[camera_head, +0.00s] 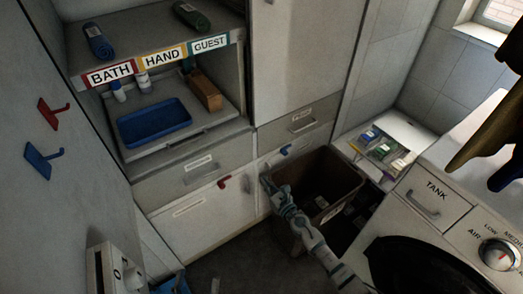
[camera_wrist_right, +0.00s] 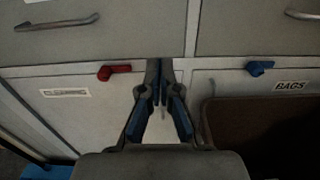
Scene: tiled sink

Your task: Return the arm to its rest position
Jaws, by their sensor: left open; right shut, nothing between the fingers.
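My right arm comes up from the lower right in the head view. My right gripper (camera_head: 267,183) is in front of the low white cabinet doors, beside the left rim of the brown bin. In the right wrist view the right gripper (camera_wrist_right: 160,66) has its fingertips together with nothing held. It points at the seam between the two doors, between a red handle (camera_wrist_right: 114,71) and a blue handle (camera_wrist_right: 260,68). I cannot tell how far the fingertips are from the doors. My left gripper does not show in either view.
The brown bin (camera_head: 345,175) is open, close by my right gripper. A white machine labelled TANK (camera_head: 436,192) stands at the right. Shelves with a blue tray (camera_head: 154,123) are at the back left.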

